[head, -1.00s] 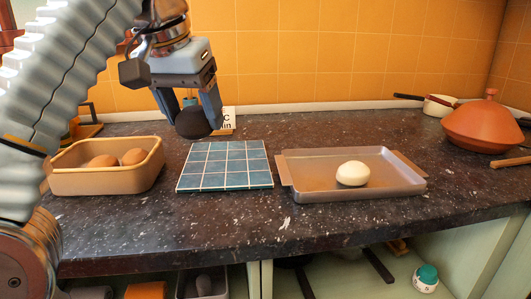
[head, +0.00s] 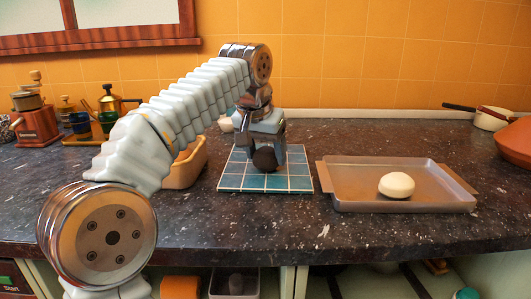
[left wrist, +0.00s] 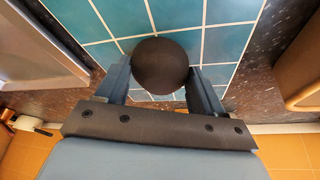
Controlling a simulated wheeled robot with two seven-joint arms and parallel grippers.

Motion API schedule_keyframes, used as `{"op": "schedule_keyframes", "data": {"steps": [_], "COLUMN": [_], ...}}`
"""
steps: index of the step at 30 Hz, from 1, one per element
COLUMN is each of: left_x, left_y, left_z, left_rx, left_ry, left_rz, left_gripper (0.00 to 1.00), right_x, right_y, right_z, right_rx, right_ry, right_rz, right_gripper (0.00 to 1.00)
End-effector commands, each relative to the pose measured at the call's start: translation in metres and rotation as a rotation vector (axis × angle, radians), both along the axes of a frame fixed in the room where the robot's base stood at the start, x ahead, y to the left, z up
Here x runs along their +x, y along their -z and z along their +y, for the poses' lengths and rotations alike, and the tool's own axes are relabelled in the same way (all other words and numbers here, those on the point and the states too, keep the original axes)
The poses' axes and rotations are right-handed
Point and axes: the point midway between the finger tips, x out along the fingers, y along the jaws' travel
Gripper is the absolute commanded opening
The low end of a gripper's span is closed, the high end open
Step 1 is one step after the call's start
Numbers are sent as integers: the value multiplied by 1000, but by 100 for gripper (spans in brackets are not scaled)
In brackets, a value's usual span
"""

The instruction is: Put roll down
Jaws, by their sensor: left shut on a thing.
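A dark, round roll (head: 265,159) is between the fingers of my left gripper (head: 266,156), over the blue tiled board (head: 240,183) on the counter. In the left wrist view the dark roll (left wrist: 161,66) sits between both fingers of the left gripper (left wrist: 163,78), with blue tiles (left wrist: 225,42) behind it. The gripper is shut on it. I cannot tell whether the roll touches the tiles. My right gripper is not in view.
A metal tray (head: 345,197) with a white round roll (head: 396,185) stands right of the board. A tan bin (head: 184,165) is left of the board, partly behind my arm. Grinders and jars (head: 36,120) stand at the back left. The counter front is clear.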

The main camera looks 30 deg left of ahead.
Motion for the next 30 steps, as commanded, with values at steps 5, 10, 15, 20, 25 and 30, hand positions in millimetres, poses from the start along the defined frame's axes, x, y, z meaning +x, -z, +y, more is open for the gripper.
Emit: {"op": "schedule_keyframes", "data": {"steps": [5, 10, 15, 20, 25, 30], "left_x": [0, 0, 0, 0, 0, -2], "left_y": [5, 6, 8, 8, 8, -2], "left_z": [-1, 0, 0, 0, -1, -1], "left_rx": [-1, -1, -1, -1, -1, -1], "left_ry": [0, 0, -1, 0, 0, 0], "left_rz": [-2, -1, -1, -1, -1, -2], "left_gripper": [38, 38, 78, 93, 93, 93], "right_x": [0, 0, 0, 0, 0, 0], "right_y": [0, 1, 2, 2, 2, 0], "right_z": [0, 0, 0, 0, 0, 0], "right_rx": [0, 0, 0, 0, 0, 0], "right_ry": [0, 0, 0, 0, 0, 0], "right_rz": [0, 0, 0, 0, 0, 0], "right_gripper": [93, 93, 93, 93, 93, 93]}}
